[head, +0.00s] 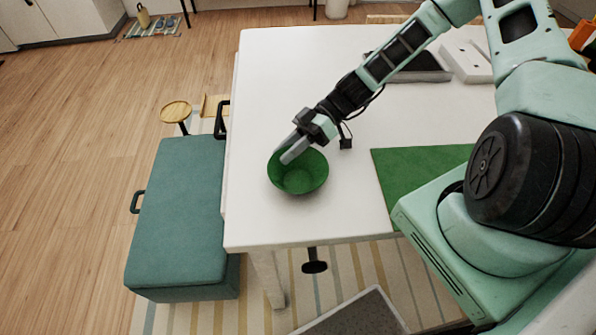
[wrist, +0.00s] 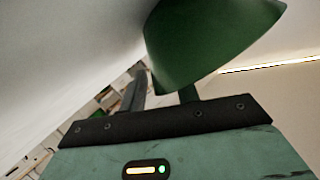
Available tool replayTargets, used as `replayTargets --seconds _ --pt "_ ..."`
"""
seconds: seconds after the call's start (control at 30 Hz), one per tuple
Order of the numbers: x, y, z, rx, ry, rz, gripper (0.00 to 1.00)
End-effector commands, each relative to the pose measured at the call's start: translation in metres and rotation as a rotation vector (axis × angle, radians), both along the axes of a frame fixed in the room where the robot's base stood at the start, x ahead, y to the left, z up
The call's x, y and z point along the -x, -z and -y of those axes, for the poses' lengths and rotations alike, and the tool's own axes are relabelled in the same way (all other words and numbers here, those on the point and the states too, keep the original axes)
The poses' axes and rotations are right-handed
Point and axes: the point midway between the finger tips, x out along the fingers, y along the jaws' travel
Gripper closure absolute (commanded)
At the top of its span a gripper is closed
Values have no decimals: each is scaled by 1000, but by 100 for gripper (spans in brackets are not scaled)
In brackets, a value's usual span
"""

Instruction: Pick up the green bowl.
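The green bowl (head: 298,180) sits upright on the white table (head: 262,222), near its left front corner. My gripper (head: 291,153) is at the bowl's back rim, with a finger reaching over the bowl's inside. In the wrist view the bowl (wrist: 205,45) fills the top middle. There, my gripper's two fingers (wrist: 163,88) stand apart, so it is open. One finger shows beside the bowl wall, and the other runs behind the wall, its tip hidden. I cannot tell whether either finger touches the bowl.
A green mat (head: 410,168) lies on the table right of the bowl. A dark tray (head: 425,68) and a white object (head: 466,62) lie at the back. A teal bench (head: 178,215) stands left of the table. The tabletop between bowl and mat is clear.

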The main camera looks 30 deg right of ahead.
Motion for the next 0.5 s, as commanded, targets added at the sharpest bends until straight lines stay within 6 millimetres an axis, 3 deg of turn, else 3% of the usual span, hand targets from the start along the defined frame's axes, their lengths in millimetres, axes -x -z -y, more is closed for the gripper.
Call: replayTargets --seconds 0.07,0.2,0.5 --pt "0 0 0 0 0 0 69" --pt "0 0 1 0 1 0 100" --pt "0 0 1 0 1 0 100"
